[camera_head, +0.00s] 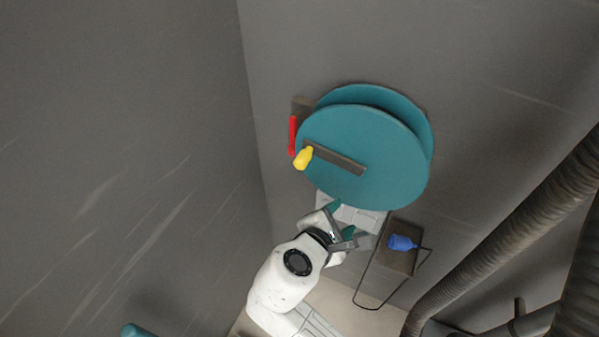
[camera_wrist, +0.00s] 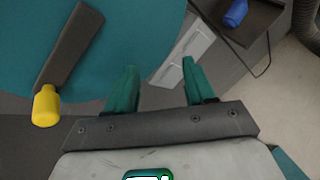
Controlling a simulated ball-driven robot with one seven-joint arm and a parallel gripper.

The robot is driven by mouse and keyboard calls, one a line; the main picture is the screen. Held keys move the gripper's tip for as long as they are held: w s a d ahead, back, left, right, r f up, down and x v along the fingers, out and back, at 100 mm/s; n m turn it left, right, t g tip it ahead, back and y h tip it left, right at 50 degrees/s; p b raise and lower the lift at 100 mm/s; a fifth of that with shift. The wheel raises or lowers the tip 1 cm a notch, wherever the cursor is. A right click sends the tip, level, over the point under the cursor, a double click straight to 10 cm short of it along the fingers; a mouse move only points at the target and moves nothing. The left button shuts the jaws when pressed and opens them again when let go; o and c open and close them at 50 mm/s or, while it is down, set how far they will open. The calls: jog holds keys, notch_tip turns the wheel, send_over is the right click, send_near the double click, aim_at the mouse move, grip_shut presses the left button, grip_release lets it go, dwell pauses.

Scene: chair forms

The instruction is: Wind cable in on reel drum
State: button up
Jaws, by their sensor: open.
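The reel drum (camera_head: 385,150) is a pair of teal discs in front of the grey wall. A dark crank bar (camera_head: 338,159) runs across its front disc and ends in a yellow knob (camera_head: 303,157) at the left. In the wrist view the crank bar (camera_wrist: 72,48) and yellow knob (camera_wrist: 46,106) are at the left, beside the fingers and apart from them. My gripper (camera_head: 343,226) is below the drum's lower edge. In the wrist view my gripper (camera_wrist: 160,85) has its teal fingers apart with nothing between them. I cannot make out any cable on the drum.
A red lever (camera_head: 293,135) stands by the drum's left edge. A pale panel (camera_head: 362,217) is below the drum. A blue object (camera_head: 402,242) rests on a dark stand (camera_head: 398,262) with a thin wire loop. Thick ribbed hoses (camera_head: 510,225) run at the right.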

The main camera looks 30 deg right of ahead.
aim_at(298, 167)
jog(key=w+a+r+n+t+h+b, duration=0.1)
jog(key=w+a+r+n+t+h, duration=0.1)
jog(key=w+a+r+n, duration=0.3)
jog(key=a+r+n+t+h+b, duration=0.1)
jog(key=a+r+n+t, duration=0.15)
jog(key=a, duration=0.45)
jog(key=x, duration=1.1)
jog(key=shift+r, duration=0.1)
jog(key=shift+c, duration=0.4)
grip_shut()
